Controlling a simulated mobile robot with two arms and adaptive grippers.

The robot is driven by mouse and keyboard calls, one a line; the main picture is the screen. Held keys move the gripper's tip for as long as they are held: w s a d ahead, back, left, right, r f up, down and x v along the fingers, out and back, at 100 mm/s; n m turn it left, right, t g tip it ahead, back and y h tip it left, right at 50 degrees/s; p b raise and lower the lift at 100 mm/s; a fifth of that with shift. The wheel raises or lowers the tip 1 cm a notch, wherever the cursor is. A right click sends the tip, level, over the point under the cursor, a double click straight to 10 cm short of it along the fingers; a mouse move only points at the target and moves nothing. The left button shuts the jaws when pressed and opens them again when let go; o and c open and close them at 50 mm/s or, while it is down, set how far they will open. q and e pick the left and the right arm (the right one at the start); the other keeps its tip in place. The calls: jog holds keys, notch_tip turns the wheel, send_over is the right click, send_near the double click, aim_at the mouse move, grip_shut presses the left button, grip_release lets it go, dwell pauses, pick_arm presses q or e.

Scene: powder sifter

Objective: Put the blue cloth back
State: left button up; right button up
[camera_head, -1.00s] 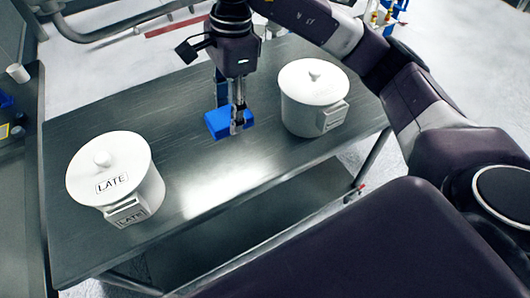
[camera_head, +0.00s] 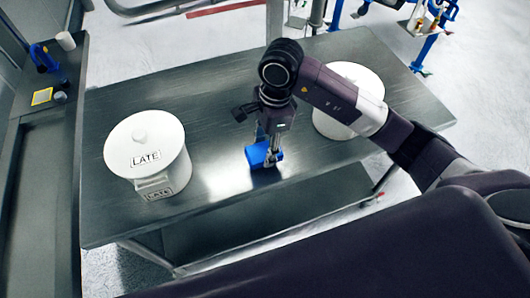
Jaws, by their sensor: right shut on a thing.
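The blue cloth (camera_head: 257,156) looks like a small blue block. It is at my right gripper's fingers, low over the dark table (camera_head: 215,110), between the two white pots. My right gripper (camera_head: 271,158) is shut on the cloth and points down. I cannot tell whether the cloth touches the table top. My left gripper is not in view.
A white lidded pot (camera_head: 150,150) labelled "LATE" stands on the left of the table. A second white pot (camera_head: 352,80) stands on the right, partly hidden by my right arm. A side counter (camera_head: 45,175) is at far left. The table's back left is clear.

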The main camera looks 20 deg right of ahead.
notch_tip(320, 180, down, 4)
jog(key=shift+r+p, duration=0.15)
jog(key=shift+p, duration=0.35)
jog(key=shift+f, duration=0.2)
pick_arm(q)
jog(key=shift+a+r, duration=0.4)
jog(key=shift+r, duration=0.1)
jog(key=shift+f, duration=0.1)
pick_arm(e)
jog(key=shift+f, duration=0.1)
jog(key=shift+f+b, duration=0.15)
jog(key=shift+b, duration=0.2)
jog(key=o, duration=1.1)
